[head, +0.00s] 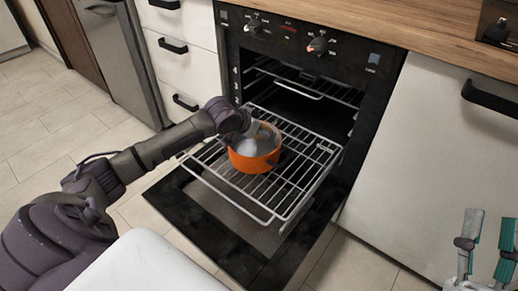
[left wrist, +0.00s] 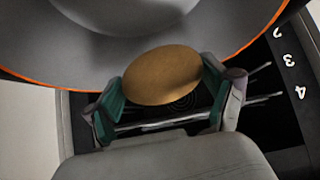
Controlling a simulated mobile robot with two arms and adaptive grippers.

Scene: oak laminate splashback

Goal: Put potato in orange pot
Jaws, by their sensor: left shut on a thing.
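The orange pot (head: 254,158) stands upright on the pulled-out oven rack. Its inside is grey, and its orange rim crosses the left wrist view (left wrist: 30,83). My left gripper (left wrist: 163,88) is shut on the brown oval potato (left wrist: 160,76), with a green-padded finger on each side. In the wrist view the potato overlaps the pot's rim and grey inside. In the head view my left gripper (head: 248,124) is at the pot's far rim, and the potato is hidden. My right gripper (head: 490,220) is open and empty at the lower right.
The oven door (head: 215,225) is folded down below the wire rack (head: 290,180). The open oven cavity with another rack (head: 300,85) lies behind. White drawers (head: 185,60) stand left, a white cabinet door (head: 420,160) right. The rack's front is bare.

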